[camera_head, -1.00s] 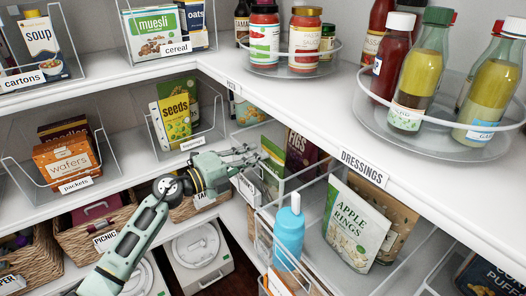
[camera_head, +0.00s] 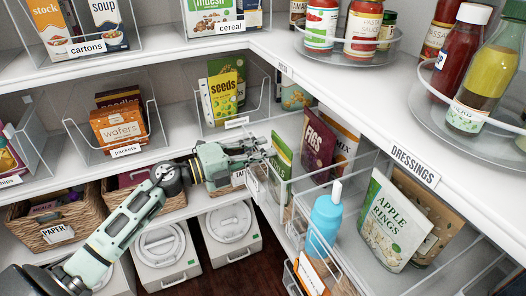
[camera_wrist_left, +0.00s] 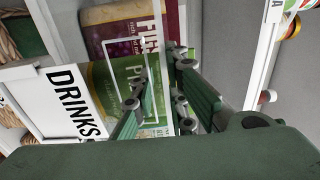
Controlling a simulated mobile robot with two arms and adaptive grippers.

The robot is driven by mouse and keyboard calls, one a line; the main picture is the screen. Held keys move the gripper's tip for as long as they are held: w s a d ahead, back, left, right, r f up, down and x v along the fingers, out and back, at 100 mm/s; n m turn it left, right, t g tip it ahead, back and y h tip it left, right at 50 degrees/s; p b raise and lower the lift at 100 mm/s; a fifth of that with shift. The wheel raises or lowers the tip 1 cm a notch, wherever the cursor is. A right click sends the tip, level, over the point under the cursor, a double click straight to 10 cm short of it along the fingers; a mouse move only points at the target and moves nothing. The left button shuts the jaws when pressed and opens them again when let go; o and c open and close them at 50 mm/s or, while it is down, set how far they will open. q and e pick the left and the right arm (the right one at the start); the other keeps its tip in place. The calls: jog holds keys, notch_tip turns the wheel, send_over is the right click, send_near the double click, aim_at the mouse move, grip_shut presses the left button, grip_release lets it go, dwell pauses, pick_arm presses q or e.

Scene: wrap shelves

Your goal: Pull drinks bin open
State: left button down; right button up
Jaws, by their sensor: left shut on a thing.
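The drinks bin is a clear, open-topped bin on the middle shelf. Its white front label (camera_wrist_left: 68,105) reads DRINKS in the left wrist view. In the head view its front (camera_head: 254,184) faces left, just below the gripper. My left gripper (camera_head: 264,150) reaches in from the left with its fingers closed at the bin's upper front edge. In the left wrist view the fingers (camera_wrist_left: 160,95) cover part of the bin's pale frame, and the exact contact is hidden. A green pouch (camera_head: 282,165) and a purple figs bag (camera_head: 319,146) stand behind the fingers. My right gripper is not in view.
A blue bottle (camera_head: 324,219) stands in a clear bin nearer the camera, beside an apple rings bag (camera_head: 392,222). The dressings shelf edge (camera_head: 378,145) overhangs on the right. Baskets (camera_head: 62,222) and white lidded containers (camera_head: 168,250) lie below. Dark floor is clear in front.

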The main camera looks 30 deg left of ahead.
pick_arm(q)
jog(key=c, duration=1.7)
grip_release()
jog(key=v, duration=1.2)
jog(key=shift+w+f, duration=0.1)
jog(key=shift+f, duration=0.05)
